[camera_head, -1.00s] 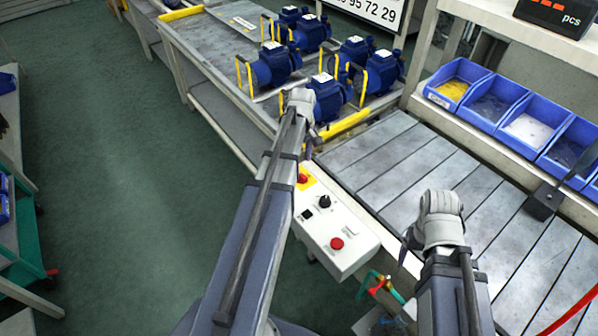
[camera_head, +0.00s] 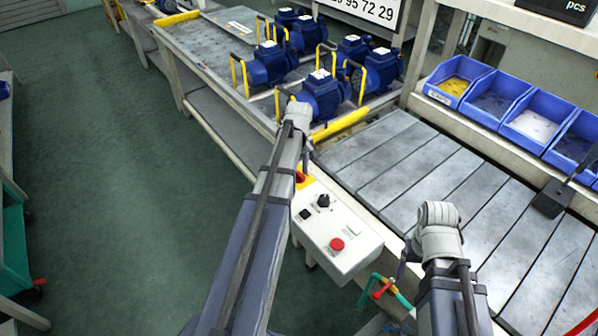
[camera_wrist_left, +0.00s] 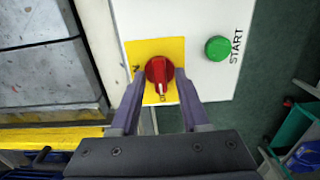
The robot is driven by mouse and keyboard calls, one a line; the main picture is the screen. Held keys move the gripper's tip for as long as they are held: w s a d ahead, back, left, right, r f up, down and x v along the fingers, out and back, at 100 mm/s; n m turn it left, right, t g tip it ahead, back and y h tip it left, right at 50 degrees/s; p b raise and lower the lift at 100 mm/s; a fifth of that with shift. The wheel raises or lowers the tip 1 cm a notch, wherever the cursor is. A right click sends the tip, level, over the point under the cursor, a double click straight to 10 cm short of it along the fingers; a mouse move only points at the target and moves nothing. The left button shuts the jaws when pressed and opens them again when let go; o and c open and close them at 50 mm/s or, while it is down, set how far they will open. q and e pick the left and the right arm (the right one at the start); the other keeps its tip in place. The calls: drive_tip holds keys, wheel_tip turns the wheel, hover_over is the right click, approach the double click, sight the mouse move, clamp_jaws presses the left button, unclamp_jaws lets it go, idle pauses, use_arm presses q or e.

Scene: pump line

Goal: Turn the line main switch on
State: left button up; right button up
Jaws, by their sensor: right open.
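The line main switch is a red rotary knob on a yellow plate, in the left wrist view (camera_wrist_left: 159,70) and partly behind my left arm in the head view (camera_head: 300,178). Its pale mark points toward the bottom of the wrist view. My left gripper (camera_wrist_left: 160,82) has one finger on each side of the knob, with the tips close to its edges. Whether they press on it I cannot tell. My right gripper (camera_head: 406,255) is open and empty, right of the control box (camera_head: 345,262), near the conveyor edge.
The box also carries a black selector (camera_head: 323,201), a red button (camera_head: 337,244) and, in the wrist view, a green START button (camera_wrist_left: 217,48). Blue pumps (camera_head: 322,95) stand on the bench behind. Blue bins (camera_head: 497,98) line the right. Open floor (camera_head: 110,190) lies left.

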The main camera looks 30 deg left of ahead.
use_arm(q)
clamp_jaws()
drive_tip(key=shift+m, duration=0.3)
idle(0.3)
drive_tip(key=m, duration=0.3)
drive_tip(key=shift+m, duration=0.4)
drive_tip(key=m, duration=0.4)
drive_tip(key=shift+m, duration=0.3)
drive_tip(key=m, duration=0.4)
drive_tip(key=shift+m, duration=2.5)
